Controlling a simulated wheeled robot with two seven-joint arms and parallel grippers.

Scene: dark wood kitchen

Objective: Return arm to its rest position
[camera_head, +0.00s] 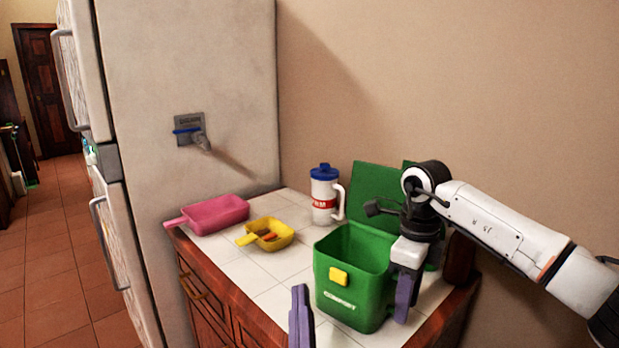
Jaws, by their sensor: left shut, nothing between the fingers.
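My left gripper (300,316) shows only as purple fingers at the bottom edge, in front of the counter and left of the green compost bin. Its fingers are together with nothing between them, and the rest of that arm is out of view. My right arm (490,222) comes in from the right, over the counter. My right gripper (406,298) points down at the right side of the green compost bin (345,300). Its purple fingers overlap in this view, so I cannot tell whether they are open. The bin's lid (375,190) stands open behind it.
On the white tiled counter (275,300) are a pink scoop (217,214), a yellow scoop (268,232) with small orange-brown bits, and a white mug (324,198) with a blue lid. A fridge (200,70) stands at left. A dark reddish-brown object (460,262) is behind my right gripper.

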